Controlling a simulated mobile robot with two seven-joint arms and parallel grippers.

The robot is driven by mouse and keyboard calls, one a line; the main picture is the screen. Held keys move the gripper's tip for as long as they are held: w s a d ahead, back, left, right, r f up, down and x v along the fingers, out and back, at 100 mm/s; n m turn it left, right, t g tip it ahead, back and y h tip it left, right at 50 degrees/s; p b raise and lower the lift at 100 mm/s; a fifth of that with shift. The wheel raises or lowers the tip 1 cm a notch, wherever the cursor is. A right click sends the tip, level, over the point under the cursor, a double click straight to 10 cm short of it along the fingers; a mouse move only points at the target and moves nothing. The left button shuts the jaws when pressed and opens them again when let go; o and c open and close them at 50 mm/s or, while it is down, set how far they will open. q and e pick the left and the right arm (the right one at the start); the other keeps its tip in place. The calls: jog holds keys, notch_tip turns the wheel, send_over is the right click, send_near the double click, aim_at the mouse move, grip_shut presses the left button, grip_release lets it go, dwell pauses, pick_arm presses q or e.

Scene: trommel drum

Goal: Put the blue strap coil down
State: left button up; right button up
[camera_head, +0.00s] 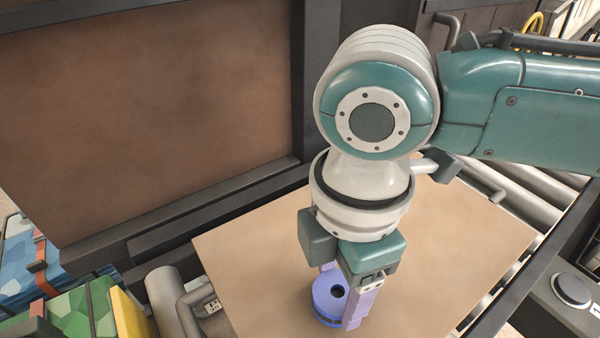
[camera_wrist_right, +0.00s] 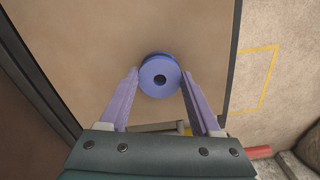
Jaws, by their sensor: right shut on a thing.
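The blue strap coil (camera_head: 324,304) is a small round blue roll with a dark centre hole. It shows over the tan board (camera_head: 450,235) near the board's front edge. My right gripper (camera_head: 342,298) points down with its purple fingers shut on the coil. In the right wrist view the coil (camera_wrist_right: 160,88) sits between the two fingertips, with its hole facing the camera. One finger hides part of the coil in the head view. I cannot tell whether its underside touches the board. My left gripper is not in view.
A large brown panel in a dark frame (camera_head: 150,100) stands behind the board at left. Metal rollers (camera_head: 528,205) show along the board's right side. Green and blue patterned items (camera_head: 70,310) lie at lower left. A round button (camera_head: 572,288) is at right. The board around the coil is clear.

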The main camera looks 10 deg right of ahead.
aim_at(338, 290)
jog(key=shift+f, duration=0.1)
jog(key=o, duration=1.5)
jog(key=shift+c, duration=0.2)
notch_tip(338, 290, up, 12)
jog(key=p, duration=0.3)
jog(key=s+a+f+m+t+y, duration=0.1)
jog(key=s+a+f+m+y, duration=0.1)
jog(key=s+a+m+y, duration=0.3)
jog(key=s+d+f+m+t+h, duration=0.1)
jog(key=s+d+m+h, duration=0.1)
jog(key=d+m, duration=0.4)
jog(key=s+d+f+m+t+h, duration=0.1)
jog(key=s+d+f+m+h, duration=0.1)
jog(key=s+d+m, duration=0.2)
jog(key=d+m, duration=0.2)
jog(key=d, duration=0.2)
jog(key=shift+s+t+h, duration=0.3)
jog(key=shift+s+h, duration=0.05)
jog(key=shift+h, duration=0.05)
